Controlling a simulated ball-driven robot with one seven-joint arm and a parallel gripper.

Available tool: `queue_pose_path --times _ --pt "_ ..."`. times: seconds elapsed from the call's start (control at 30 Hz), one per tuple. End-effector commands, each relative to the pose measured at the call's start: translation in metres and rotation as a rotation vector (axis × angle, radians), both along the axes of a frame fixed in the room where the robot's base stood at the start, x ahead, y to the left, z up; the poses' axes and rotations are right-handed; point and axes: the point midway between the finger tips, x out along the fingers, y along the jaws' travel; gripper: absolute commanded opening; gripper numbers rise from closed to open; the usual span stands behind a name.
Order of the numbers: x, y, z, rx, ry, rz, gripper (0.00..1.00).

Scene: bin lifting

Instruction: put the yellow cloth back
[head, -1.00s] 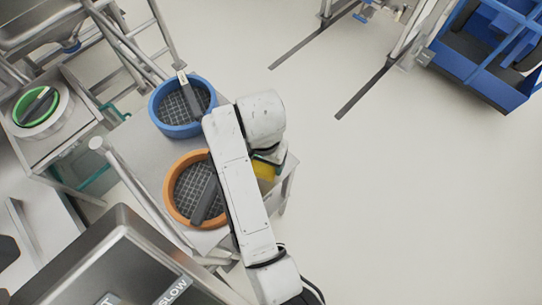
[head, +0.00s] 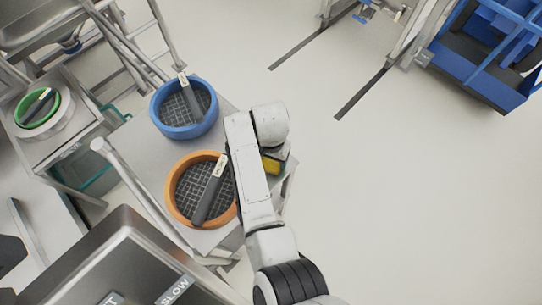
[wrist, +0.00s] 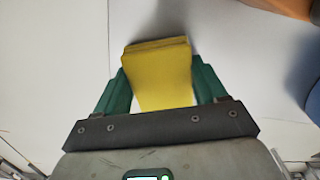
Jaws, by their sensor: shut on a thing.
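The yellow cloth (wrist: 160,75) is a folded, flat-sided block between the two green fingers of my gripper (wrist: 161,68) in the wrist view. The gripper is shut on it. In the head view a small part of the yellow cloth (head: 271,163) shows just right of my arm, near the right edge of the metal table (head: 150,165). My arm hides most of the gripper there. A pale surface lies below the cloth, with a shadow beside it. I cannot tell whether the cloth touches that surface.
An orange-rimmed sieve (head: 171,203) and a blue-rimmed sieve (head: 184,131) stand on the table left of my arm, each with a dark handled tool. A green-ringed container (head: 37,126) stands further left. Open floor (head: 390,190) lies to the right.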

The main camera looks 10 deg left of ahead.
Motion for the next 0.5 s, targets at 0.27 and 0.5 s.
queue_pose_path --times 0.27,0.5 --pt "-0.0001 -0.0005 -0.0041 0.0 0.001 -0.001 0.43" --pt "-0.0002 -0.0003 -0.0027 0.0 0.001 0.0 0.94"
